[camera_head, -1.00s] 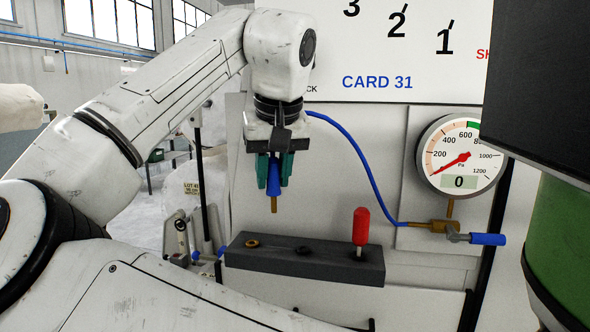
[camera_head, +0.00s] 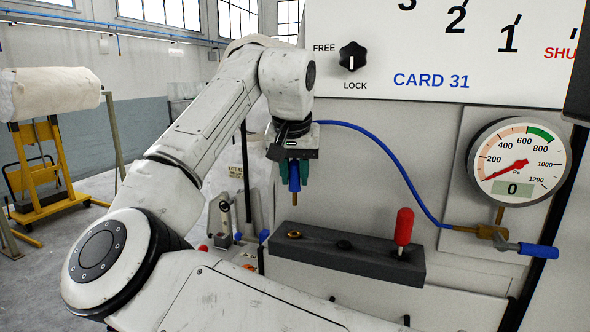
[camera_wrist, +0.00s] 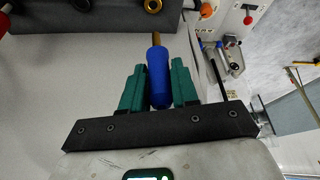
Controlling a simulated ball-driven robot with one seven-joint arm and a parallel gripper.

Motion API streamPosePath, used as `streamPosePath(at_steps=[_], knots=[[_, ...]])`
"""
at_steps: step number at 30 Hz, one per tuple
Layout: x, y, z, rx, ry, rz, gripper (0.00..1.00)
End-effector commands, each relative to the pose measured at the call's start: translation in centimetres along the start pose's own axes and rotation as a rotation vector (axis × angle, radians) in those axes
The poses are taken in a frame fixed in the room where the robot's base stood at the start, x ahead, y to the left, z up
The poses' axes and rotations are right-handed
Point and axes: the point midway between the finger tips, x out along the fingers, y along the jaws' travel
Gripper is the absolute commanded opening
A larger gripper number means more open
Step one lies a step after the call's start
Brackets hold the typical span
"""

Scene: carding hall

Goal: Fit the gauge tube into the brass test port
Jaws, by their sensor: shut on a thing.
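My gripper (camera_head: 294,182) has its teal fingers shut on the blue gauge tube (camera_head: 294,172), whose brass tip points down. In the wrist view the blue tube (camera_wrist: 158,75) stands between the fingers with its brass tip free. The brass test port (camera_head: 294,235) is the leftmost hole in the dark block (camera_head: 370,262). In the head view the tip appears above this port, with a visible gap. In the wrist view the port (camera_wrist: 152,6) lies beyond the tip, nearly in line. A blue hose (camera_head: 400,170) runs from behind my gripper to the gauge fitting.
The block also has a dark port (camera_head: 344,244) in the middle and a red-handled plug (camera_head: 404,228) at the right. The gauge (camera_head: 518,163) reads 0. A blue-handled valve (camera_head: 538,251) sits under it. A knob (camera_head: 352,57) points to LOCK.

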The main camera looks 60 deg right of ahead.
Motion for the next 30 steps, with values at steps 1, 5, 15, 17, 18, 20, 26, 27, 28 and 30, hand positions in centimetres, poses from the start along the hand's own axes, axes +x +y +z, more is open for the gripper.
streamPosePath(at_steps=[1, 5, 15, 17, 18, 20, 26, 27, 28, 30], knots=[[0.5, 0.0, 0.2, 0.000, -0.001, 0.002, 0.00], [1.6, 0.0, 0.7, 0.000, -0.001, 0.002, 0.00], [4.2, 0.0, 1.8, 0.000, 0.000, 0.001, 0.00], [4.6, 0.0, 1.9, 0.000, 0.000, 0.000, 0.00], [4.8, 0.0, 2.0, 0.000, 0.000, 0.000, 0.00], [5.0, 0.0, 2.1, 0.000, 0.000, 0.001, 0.00], [5.3, 0.0, 2.2, 0.000, 0.000, 0.001, 0.00], [5.3, 0.0, 2.2, 0.000, 0.000, 0.001, 0.00], [5.3, 0.0, 2.2, 0.000, 0.000, 0.001, 0.00], [5.3, 0.0, 2.2, 0.000, 0.000, 0.001, 0.00]])
